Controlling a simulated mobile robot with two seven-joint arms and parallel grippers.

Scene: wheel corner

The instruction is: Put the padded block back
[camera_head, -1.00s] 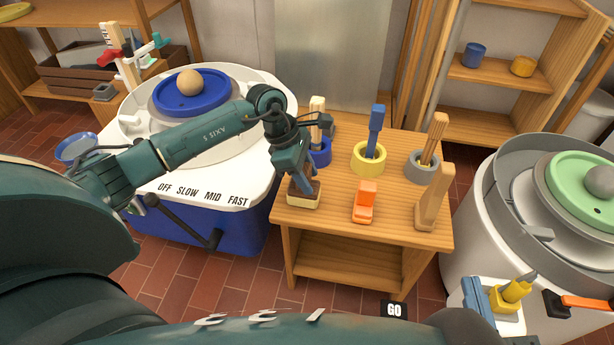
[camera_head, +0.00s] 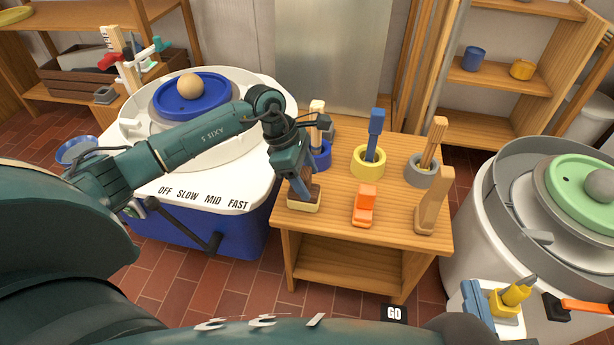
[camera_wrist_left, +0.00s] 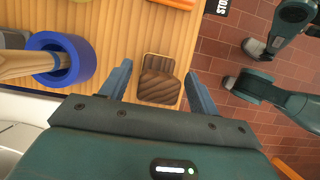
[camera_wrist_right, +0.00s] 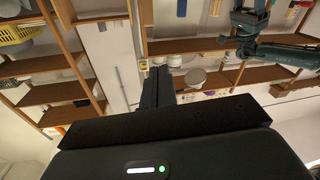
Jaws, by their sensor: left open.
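The padded block (camera_head: 304,206) is dark brown with a cream pad underneath. It rests pad-down near the front left corner of the wooden stand (camera_head: 335,222). My left gripper (camera_head: 302,188) points down at it, open. In the left wrist view the block (camera_wrist_left: 158,86) lies between the two spread fingers, with gaps on both sides, so it is not gripped. My right gripper (camera_wrist_right: 158,88) shows in the right wrist view with its fingers together and nothing visible in them; it faces shelves.
Behind the block stand blue (camera_head: 320,154), yellow (camera_head: 368,162) and grey (camera_head: 421,171) rings holding tools. An orange item (camera_head: 364,205) and an upright wooden piece (camera_head: 434,202) stand to its right. A wheel with a blue disc (camera_head: 195,97) is left, another with a green disc (camera_head: 585,180) right.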

